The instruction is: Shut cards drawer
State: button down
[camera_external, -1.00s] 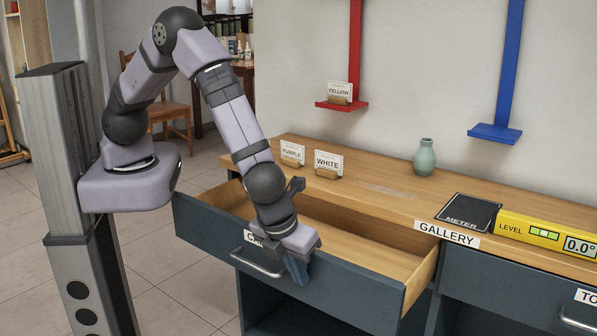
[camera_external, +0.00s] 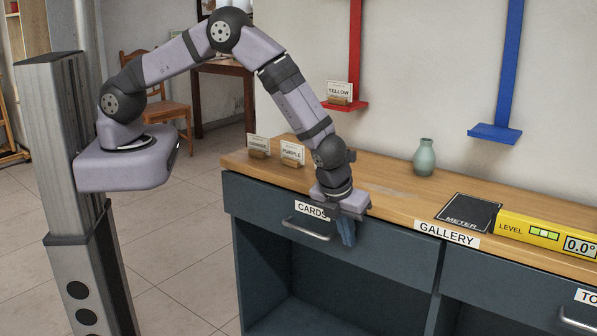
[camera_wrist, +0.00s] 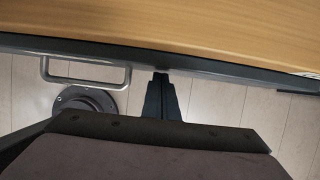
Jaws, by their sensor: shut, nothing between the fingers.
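The cards drawer (camera_external: 265,205) has a dark blue-grey front with a CARDS label (camera_external: 311,211) and a metal bar handle (camera_external: 305,230). Its front sits flush under the wooden counter, and no drawer interior shows. My gripper (camera_external: 347,240) is shut and empty, pointing down at the drawer front to the right of the handle. In the wrist view my gripper's fingers (camera_wrist: 161,82) are together at the drawer's front edge, with the handle (camera_wrist: 85,72) to their left. They appear to touch the front or be very close to it.
The counter (camera_external: 390,199) bears card stands (camera_external: 292,153), a green vase (camera_external: 424,158), a black METER mat (camera_external: 468,213) and a yellow level (camera_external: 540,238). A GALLERY label (camera_external: 447,235) marks its edge. Red (camera_external: 348,104) and blue (camera_external: 495,133) wall shelves stand behind. Open floor lies left.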

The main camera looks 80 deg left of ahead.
jog(key=shift+w+a+r, duration=0.1)
jog(key=shift+w+a, duration=0.7)
jog(key=shift+d, duration=0.1)
jog(key=s+d+r, duration=0.5)
jog(key=s+r, duration=0.1)
jog(key=r, duration=0.3)
jog(key=shift+d+b, duration=0.3)
jog(key=shift+d, duration=0.1)
